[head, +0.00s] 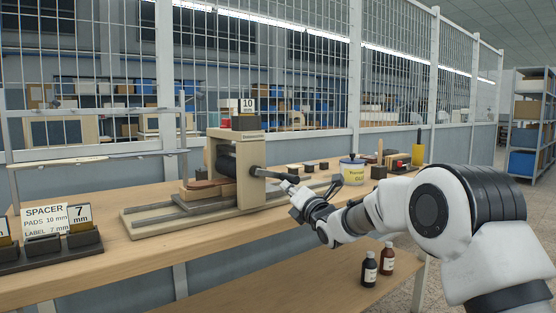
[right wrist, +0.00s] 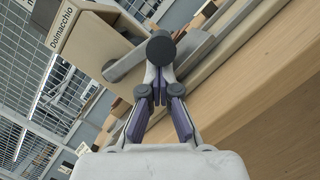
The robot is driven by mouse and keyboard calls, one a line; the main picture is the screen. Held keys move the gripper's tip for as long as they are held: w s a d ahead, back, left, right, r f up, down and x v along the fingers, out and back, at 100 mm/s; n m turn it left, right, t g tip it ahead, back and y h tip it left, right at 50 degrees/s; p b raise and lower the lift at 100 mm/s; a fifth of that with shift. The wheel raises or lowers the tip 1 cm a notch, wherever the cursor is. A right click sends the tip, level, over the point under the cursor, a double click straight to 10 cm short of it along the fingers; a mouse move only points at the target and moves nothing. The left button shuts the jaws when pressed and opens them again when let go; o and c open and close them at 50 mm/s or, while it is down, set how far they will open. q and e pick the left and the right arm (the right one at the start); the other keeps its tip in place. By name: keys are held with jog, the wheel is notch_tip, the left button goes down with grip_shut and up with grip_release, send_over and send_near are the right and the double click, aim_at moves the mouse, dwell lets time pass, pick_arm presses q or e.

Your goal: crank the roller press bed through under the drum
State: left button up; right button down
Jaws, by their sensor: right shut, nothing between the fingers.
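The roller press has a pale wooden frame (head: 250,185) and a dark drum (head: 227,160). Its flat bed (head: 150,222) runs under the drum, with a brown piece (head: 203,187) lying on it left of the drum. The crank arm (head: 268,174) sticks out from the right side of the frame. In the right wrist view a round dark knob (right wrist: 160,48) sits at the end of the crank arm (right wrist: 127,63). My right gripper (head: 292,187) is shut and empty, its fingertips (right wrist: 160,82) at the knob; contact is unclear. My left gripper is not in view.
A spacer rack (head: 45,250) with label cards stands at the left. Two bottles (head: 370,268) stand on the lower shelf. A wire fence (head: 300,90) runs behind.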

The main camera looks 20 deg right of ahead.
aim_at(293, 177)
jog(key=n+b, duration=0.1)
jog(key=d+r+n+b, duration=0.1)
jog(key=n, duration=0.1)
jog(key=shift+w+r+y, duration=0.15)
jog(key=shift+y, duration=0.25)
jog(key=r+n+b, duration=0.1)
jog(key=n, duration=0.1)
jog(key=r+n+y+b, duration=0.1)
jog(key=n, duration=0.1)
jog(key=shift+d+n+y, duration=0.2)
jog(key=shift+n+y, duration=0.1)
jog(key=shift+n, duration=0.1)
jog(key=r+n+b, duration=0.1)
jog(key=r+n+y+b, duration=0.1)
jog(key=n, duration=0.1)
jog(key=shift+a+r+n+y+b, duration=0.3)
jog(key=shift+r+n, duration=0.25)
jog(key=shift+n, duration=0.3)
jog(key=shift+a+r+n+y+b, duration=0.15)
jog(key=shift+r+n+y+b, duration=0.25)
jog(key=shift+n, duration=0.45)
jog(key=shift+r, duration=0.2)
jog(key=shift+f, duration=0.1)
